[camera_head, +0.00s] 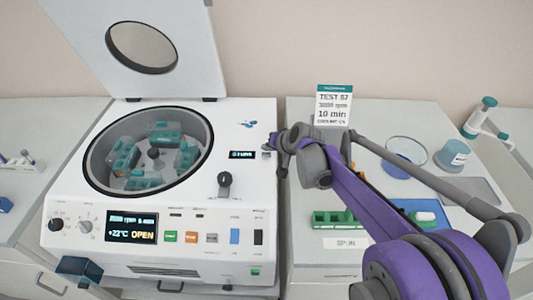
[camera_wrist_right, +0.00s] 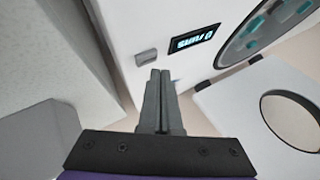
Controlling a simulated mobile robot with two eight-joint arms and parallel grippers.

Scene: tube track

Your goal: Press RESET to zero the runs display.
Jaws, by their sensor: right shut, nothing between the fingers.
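The white centrifuge (camera_head: 185,205) stands on the left bench with its lid raised. Its small runs display (camera_head: 241,154) is on the top right; in the wrist view the display (camera_wrist_right: 194,37) appears tilted and seems to read RUNS with a 0. A small grey button (camera_wrist_right: 147,57) sits beside the display; its label is not readable. My right gripper (camera_head: 270,147) is at the centrifuge's right edge, near the display. In the wrist view its fingers (camera_wrist_right: 160,72) are together and empty, with the tips close to the button; contact cannot be told. My left gripper is not in view.
The open lid (camera_head: 180,70) rises at the back left. A black knob (camera_head: 224,180) stands on the centrifuge top. The right bench holds a sign card (camera_head: 333,107), a green rack (camera_head: 333,219) and a teal-topped jar (camera_head: 453,155). A dark teal block (camera_head: 78,268) is at the front left.

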